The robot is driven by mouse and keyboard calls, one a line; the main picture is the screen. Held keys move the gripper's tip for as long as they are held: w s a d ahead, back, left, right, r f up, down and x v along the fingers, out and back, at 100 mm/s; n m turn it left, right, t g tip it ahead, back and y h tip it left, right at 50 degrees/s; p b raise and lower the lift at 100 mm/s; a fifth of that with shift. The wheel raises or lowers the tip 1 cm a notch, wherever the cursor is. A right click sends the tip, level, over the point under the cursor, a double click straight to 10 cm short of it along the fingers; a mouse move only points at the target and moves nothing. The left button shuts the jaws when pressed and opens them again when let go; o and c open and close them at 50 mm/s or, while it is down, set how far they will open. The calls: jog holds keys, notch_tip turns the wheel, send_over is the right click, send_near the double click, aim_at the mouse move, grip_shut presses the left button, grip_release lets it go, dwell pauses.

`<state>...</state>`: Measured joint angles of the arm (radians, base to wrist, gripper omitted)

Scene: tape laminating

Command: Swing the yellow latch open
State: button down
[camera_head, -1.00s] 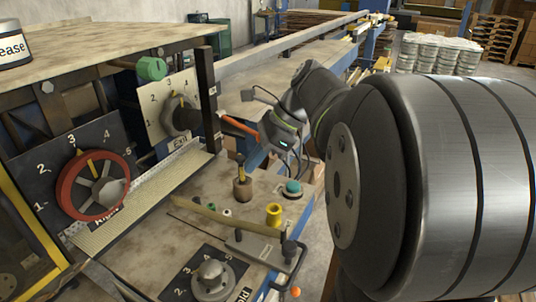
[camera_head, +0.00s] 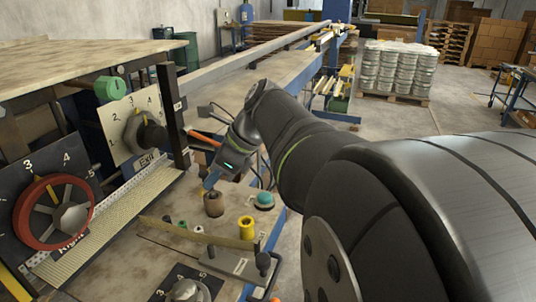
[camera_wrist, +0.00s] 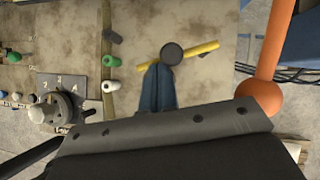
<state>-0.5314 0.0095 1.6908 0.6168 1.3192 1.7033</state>
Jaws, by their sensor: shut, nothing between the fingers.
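The yellow latch (camera_wrist: 198,49) shows in the wrist view as a slanted yellow bar under a round dark cap (camera_wrist: 171,54). My gripper (camera_wrist: 157,68) has its blue fingers together and empty, just below the cap and near the left part of the bar. I cannot tell whether they touch it. In the head view my gripper (camera_head: 208,183) is low over a brown round post (camera_head: 213,204), and the latch bar is not clearly visible behind it.
An orange-tipped lever (camera_wrist: 258,97) is close on the right in the wrist view. A teal button (camera_head: 263,201), a yellow cylinder (camera_head: 246,227) and a long thin bar (camera_head: 205,235) lie around the post. A red handwheel (camera_head: 52,212) is on the left.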

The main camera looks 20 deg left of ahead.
jog(key=m+t, duration=0.1)
jog(key=s+a+m+t, duration=0.1)
jog(key=m, duration=0.1)
jog(key=a+m, duration=0.1)
jog(key=shift+s+a+m+t, duration=0.25)
jog(key=shift+s+m+t, duration=0.05)
jog(key=shift+t, duration=0.1)
jog(key=shift+a, duration=1.25)
jog(key=shift+w+a, duration=0.1)
jog(key=shift+a, duration=0.8)
jog(key=shift+s+d+r, duration=0.2)
jog(key=shift+s+d, duration=0.1)
jog(key=shift+d, duration=0.1)
jog(key=s+d+r, duration=0.6)
jog(key=r, duration=0.3)
